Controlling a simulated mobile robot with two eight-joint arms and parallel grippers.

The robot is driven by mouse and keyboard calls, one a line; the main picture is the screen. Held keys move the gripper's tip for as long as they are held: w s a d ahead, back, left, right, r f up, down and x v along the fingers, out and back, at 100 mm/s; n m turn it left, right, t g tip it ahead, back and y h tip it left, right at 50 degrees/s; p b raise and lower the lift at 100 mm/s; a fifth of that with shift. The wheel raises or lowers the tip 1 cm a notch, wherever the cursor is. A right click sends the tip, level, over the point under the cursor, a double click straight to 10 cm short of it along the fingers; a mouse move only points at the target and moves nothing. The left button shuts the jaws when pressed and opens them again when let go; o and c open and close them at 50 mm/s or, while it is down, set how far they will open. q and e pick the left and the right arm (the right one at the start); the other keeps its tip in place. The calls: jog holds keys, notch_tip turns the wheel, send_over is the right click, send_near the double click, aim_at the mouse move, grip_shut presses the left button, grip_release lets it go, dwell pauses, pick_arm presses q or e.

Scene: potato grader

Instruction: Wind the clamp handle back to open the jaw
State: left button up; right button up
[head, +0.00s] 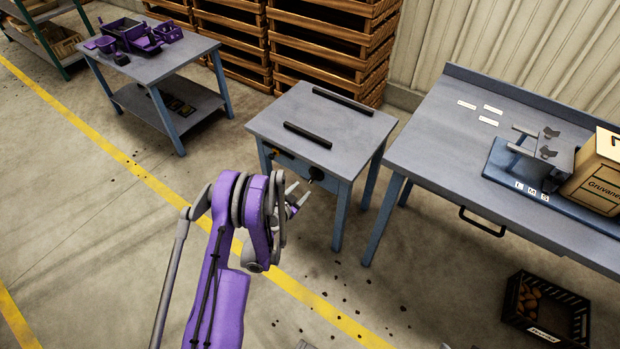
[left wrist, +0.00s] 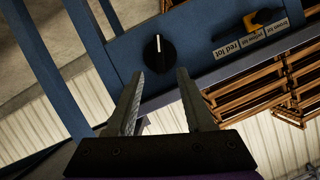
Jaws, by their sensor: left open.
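A small grey-topped stand (head: 279,118) with blue legs carries two parallel black bars, a near one (head: 307,135) and a far one (head: 343,101). On its blue front panel is a round black knob (head: 316,173) with a white pointer line; it also shows in the left wrist view (left wrist: 158,54). A yellow-and-black handle (left wrist: 262,20) is on the same panel, by printed labels. I cannot tell which part is the clamp handle. My left gripper (head: 297,196) is open and empty before the panel. In the left wrist view its fingers (left wrist: 158,73) point towards the knob, apart from it.
A long grey bench (head: 428,150) at right holds a blue-based device (head: 520,178) and a cardboard box (head: 597,178). A black crate (head: 545,308) is on the floor below. A table with purple parts (head: 160,62) is at back left. Wooden crates (head: 325,45) stand behind the stand.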

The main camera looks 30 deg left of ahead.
aim_at(312, 179)
pick_arm(q)
jog(key=x, duration=0.8)
jog(key=shift+w+f, duration=0.15)
jog(key=shift+w, duration=0.2)
grip_shut()
